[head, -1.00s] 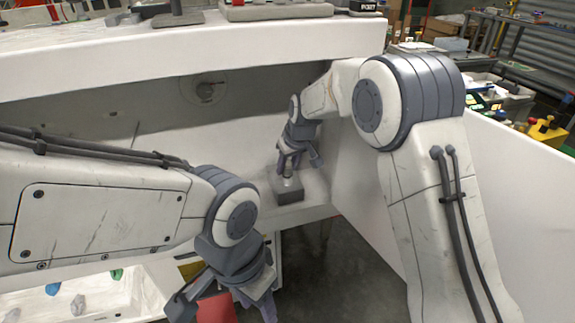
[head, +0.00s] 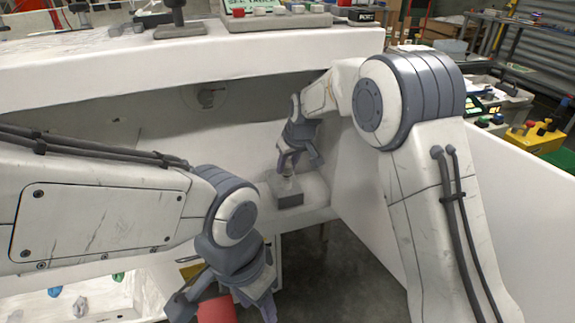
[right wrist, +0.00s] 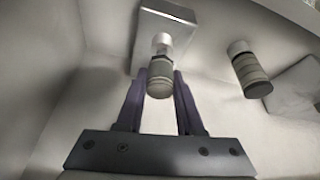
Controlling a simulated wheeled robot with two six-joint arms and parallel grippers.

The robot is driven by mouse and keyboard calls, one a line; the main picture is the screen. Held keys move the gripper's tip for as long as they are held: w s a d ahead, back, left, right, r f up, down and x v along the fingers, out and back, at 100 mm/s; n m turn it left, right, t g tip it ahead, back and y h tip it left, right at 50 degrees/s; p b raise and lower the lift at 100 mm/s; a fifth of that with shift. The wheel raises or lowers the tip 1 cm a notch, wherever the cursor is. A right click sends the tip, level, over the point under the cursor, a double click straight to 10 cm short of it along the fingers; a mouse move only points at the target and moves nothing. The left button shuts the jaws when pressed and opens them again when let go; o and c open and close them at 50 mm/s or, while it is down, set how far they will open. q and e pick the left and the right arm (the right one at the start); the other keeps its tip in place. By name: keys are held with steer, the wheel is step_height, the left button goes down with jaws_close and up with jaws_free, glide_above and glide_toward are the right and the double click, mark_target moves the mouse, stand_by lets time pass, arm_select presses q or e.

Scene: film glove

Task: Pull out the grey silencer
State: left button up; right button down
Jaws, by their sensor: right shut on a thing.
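The grey silencer (right wrist: 160,78) is a ribbed grey cylinder with a bright metal end, seen in the right wrist view. My right gripper (right wrist: 160,92) is shut on it, one finger on each side. The metal end overlaps the pale block (right wrist: 180,12) behind it; I cannot tell whether they touch. In the head view, my right gripper (head: 288,172) points down just above the grey block (head: 288,199), inside the white recess, and its fingers mostly hide the silencer.
A second similar ribbed cylinder (right wrist: 250,72) stands to the right in the right wrist view. A white top (head: 200,52) overhangs the recess, and a white side panel (head: 505,160) stands at right. Small coloured pieces lie in a white tray (head: 105,300) at lower left.

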steer(key=shift+r+p, duration=1.15)
steer(key=shift+r, duration=0.3)
